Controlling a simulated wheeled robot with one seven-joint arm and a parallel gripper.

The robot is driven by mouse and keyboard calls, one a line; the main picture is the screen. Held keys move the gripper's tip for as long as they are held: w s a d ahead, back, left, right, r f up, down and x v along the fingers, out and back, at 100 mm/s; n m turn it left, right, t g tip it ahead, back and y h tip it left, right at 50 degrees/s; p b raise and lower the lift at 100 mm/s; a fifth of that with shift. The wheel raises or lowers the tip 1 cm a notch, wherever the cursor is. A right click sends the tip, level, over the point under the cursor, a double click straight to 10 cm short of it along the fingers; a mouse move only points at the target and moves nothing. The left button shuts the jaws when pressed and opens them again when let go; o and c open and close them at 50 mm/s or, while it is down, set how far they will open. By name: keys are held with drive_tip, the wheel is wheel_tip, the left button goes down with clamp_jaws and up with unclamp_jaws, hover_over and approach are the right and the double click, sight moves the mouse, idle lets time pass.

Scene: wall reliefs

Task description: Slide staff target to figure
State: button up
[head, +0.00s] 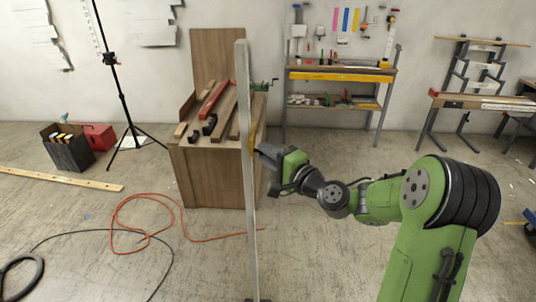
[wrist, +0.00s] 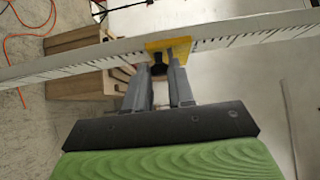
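The levelling staff (head: 246,190) is a tall pale post standing upright in the head view. In the wrist view the staff (wrist: 75,67) crosses the picture as a white band with black graduation marks. The yellow target (wrist: 182,48) sits on the staff and has a dark knob (wrist: 158,68) facing my gripper. In the head view only a thin edge of the target (head: 252,137) shows at mid-height. My gripper (head: 259,152) comes from the right; in the wrist view its two grey fingers (wrist: 159,76) stand on either side of the knob and appear closed on it. The figure is unreadable here.
A wooden bench (head: 212,175) with boards and clamps stands just behind the staff. A black tripod (head: 124,105), a red box (head: 97,136) and an orange cable (head: 150,196) lie to the left. A workbench (head: 340,76) stands at the back. The floor right of the staff is open.

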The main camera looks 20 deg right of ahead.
clamp_jaws()
wheel_tip(320, 180, up, 18)
drive_tip(key=p, duration=1.5)
drive_tip(key=shift+r, duration=0.25)
drive_tip(key=shift+f, duration=0.1)
drive_tip(key=o, duration=0.6)
unclamp_jaws()
